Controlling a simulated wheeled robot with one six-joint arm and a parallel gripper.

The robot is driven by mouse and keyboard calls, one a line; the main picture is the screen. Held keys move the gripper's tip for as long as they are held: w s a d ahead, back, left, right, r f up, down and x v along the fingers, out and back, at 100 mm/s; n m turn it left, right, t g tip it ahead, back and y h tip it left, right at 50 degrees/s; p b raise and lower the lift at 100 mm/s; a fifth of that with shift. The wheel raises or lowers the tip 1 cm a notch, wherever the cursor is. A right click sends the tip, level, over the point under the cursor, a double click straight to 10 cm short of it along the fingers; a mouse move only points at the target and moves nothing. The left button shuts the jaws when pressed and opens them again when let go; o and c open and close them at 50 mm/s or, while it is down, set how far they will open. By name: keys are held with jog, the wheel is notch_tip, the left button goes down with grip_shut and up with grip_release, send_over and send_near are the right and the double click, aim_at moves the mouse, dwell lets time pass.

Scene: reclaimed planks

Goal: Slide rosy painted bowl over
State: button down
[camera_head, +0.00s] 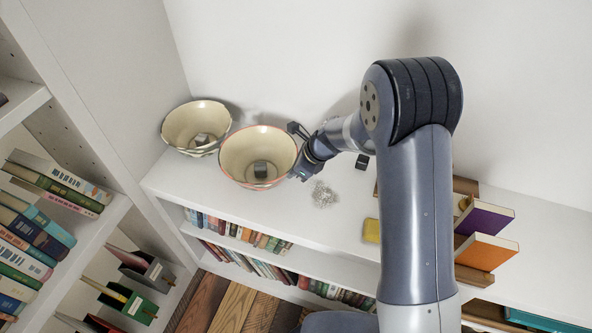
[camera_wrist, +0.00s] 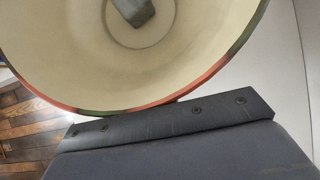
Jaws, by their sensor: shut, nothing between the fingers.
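The rosy painted bowl (camera_head: 236,162), cream inside with a pinkish-red rim, stands upright on the white shelf top (camera_head: 330,222). A small dark grey block (camera_head: 261,171) lies inside it. In the wrist view the bowl (camera_wrist: 75,70) fills the upper part, its red and green rim close above my gripper, and the grey block (camera_wrist: 133,12) shows inside. My gripper (camera_head: 297,172) is shut and empty at the right side of the bowl. It looks to be at or very near the bowl's wall; contact is hard to tell.
A second cream bowl (camera_head: 178,130) with a greenish rim stands just left, holding a dark block. A clear crinkled object (camera_head: 324,194) and a yellow block (camera_head: 371,230) lie to the right. Books (camera_head: 484,218) lie further right. A side wall bounds the left end.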

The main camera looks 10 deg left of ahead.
jog(key=p+v, duration=0.6)
jog(key=v, duration=0.4)
jog(key=shift+p, duration=0.35)
jog(key=b+x, duration=0.7)
jog(key=x, duration=0.3)
jog(key=shift+f, duration=0.25)
jog(key=shift+d+r, duration=0.2)
jog(key=shift+d, duration=0.3)
jog(key=shift+a+r, duration=0.1)
jog(key=shift+r, duration=0.05)
